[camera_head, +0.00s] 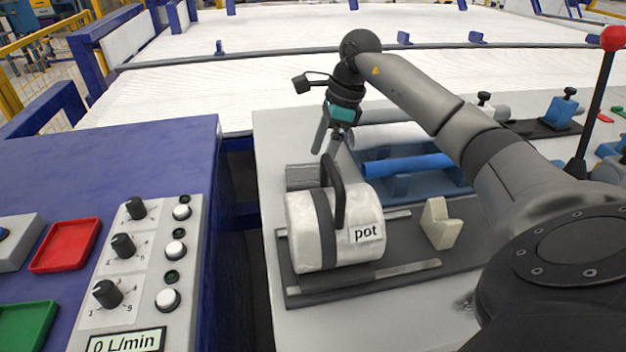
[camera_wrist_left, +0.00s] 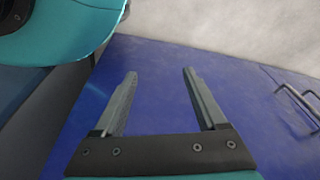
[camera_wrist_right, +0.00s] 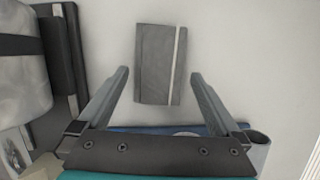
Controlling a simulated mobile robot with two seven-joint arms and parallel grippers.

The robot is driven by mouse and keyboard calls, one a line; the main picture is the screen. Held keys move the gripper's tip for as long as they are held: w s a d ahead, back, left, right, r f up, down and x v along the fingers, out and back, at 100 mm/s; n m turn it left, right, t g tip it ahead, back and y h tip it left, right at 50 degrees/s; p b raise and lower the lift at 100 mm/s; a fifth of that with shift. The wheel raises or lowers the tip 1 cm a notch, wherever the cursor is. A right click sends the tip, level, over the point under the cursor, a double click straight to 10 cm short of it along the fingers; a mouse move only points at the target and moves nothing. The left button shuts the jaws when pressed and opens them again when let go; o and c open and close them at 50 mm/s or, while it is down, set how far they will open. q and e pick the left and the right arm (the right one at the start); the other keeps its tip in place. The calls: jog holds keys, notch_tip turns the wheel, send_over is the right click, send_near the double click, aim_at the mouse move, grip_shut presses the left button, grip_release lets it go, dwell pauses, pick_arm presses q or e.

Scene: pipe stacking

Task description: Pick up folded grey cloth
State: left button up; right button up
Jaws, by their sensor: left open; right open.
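The folded grey cloth (camera_wrist_right: 155,68) lies flat on the pale table in the right wrist view, with a white stripe along one side. In the head view the cloth (camera_head: 301,177) shows just behind the white pot, partly hidden by it. My right gripper (camera_head: 324,152) is open and empty above the cloth, pointing down. In the right wrist view the cloth lies ahead, between the lines of the right fingers (camera_wrist_right: 160,76), apart from them. My left gripper (camera_wrist_left: 160,75) is open and empty in the left wrist view and is not seen in the head view.
The white pot (camera_head: 359,216) with a dark handle stands on a dark base close in front of the cloth. A blue pipe (camera_head: 408,166) and a white pipe (camera_head: 388,136) lie in a blue rack to the right. A blue control desk (camera_head: 150,150) is at left, across a gap.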

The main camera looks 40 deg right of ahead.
aim_at(316, 168)
jog(key=shift+b+x, duration=0.35)
jog(key=shift+x, duration=0.5)
pick_arm(q)
jog(key=shift+w+d+r+b, duration=0.2)
jog(key=shift+w+r, duration=0.2)
jog(key=shift+r, duration=0.35)
jog(key=shift+w+d+r+b, duration=0.1)
jog(key=shift+w+d+r, duration=0.2)
jog(key=shift+r, duration=0.45)
pick_arm(e)
jog(key=shift+x, duration=1)
pick_arm(q)
jog(key=shift+a, duration=0.1)
pick_arm(e)
jog(key=c, duration=1.1)
jog(key=shift+r, duration=0.2)
